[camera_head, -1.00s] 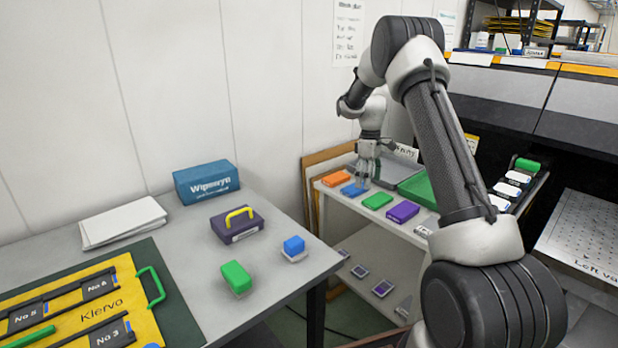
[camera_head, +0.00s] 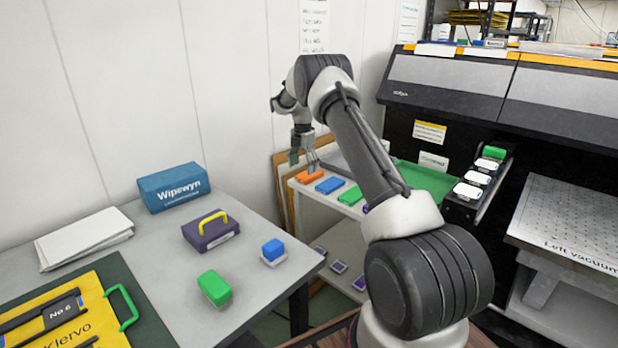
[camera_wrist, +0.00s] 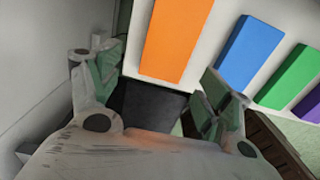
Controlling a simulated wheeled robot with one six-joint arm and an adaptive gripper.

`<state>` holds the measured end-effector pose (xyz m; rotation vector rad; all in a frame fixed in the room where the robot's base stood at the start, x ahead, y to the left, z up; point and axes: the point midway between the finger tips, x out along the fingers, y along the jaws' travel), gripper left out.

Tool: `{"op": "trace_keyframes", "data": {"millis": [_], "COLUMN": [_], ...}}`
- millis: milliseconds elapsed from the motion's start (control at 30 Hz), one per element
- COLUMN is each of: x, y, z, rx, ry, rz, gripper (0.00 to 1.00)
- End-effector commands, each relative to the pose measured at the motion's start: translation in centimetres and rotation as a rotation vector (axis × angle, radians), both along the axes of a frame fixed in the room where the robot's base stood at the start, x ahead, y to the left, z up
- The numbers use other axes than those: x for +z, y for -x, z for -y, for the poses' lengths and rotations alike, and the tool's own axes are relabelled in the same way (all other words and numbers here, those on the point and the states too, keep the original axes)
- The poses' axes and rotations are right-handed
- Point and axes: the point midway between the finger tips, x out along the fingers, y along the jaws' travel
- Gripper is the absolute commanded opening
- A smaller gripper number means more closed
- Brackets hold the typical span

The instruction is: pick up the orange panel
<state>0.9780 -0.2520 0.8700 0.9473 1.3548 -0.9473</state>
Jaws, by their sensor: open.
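The orange panel (camera_head: 309,176) lies flat at the left end of a row of coloured panels on the white shelf unit's top. In the wrist view the orange panel (camera_wrist: 176,40) is large at the top centre, just beyond the fingers. My gripper (camera_head: 303,158) points down above and close to the orange panel. In the wrist view my gripper (camera_wrist: 160,105) has its two fingers spread wide, with nothing between them touching. The panel's near end lies in line with the gap between the fingers.
Right of it lie a blue panel (camera_head: 330,185), a green panel (camera_head: 351,195) and a purple panel (camera_wrist: 309,103). A white wall stands close on the left. A grey table (camera_head: 180,262) holds a blue Wipewyn box (camera_head: 173,187) and a purple case with yellow handle (camera_head: 211,230).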

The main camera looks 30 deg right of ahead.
Motion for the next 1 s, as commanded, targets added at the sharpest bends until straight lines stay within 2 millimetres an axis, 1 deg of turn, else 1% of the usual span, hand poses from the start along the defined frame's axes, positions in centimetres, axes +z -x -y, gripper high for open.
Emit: {"op": "trace_keyframes", "data": {"millis": [33, 100, 200, 300, 500, 533, 667, 700, 767, 800, 1000], "x": [-0.9, -2.1, -3.4, -3.9, -4.0, -4.0, -4.0, -4.0, -4.0, -4.0, -4.0], "y": [0.3, 0.5, 0.5, 0.4, 0.4, 0.4, 0.4, 0.4, 0.4, 0.4, 0.4], "z": [0.0, 0.0, 0.0, 0.0, 0.0, 0.0, 0.0, 0.0, 0.0, 0.0, 0.0], "rx": [-0.001, -0.001, -0.001, -0.001, -0.002, -0.002, -0.002, -0.002, -0.002, -0.002, -0.002], "ry": [0.0, 0.0, 0.0, 0.0, 0.0, 0.0, 0.0, 0.0, 0.0, 0.0, 0.0], "rz": [-0.002, -0.002, -0.002, 0.0, 0.0, 0.0, 0.0, 0.0, 0.0, 0.0, 0.0], "gripper": [0.79, 0.79, 0.79, 0.79, 0.79, 0.75, 0.51, 0.44, 0.33, 0.29, 0.29]}}
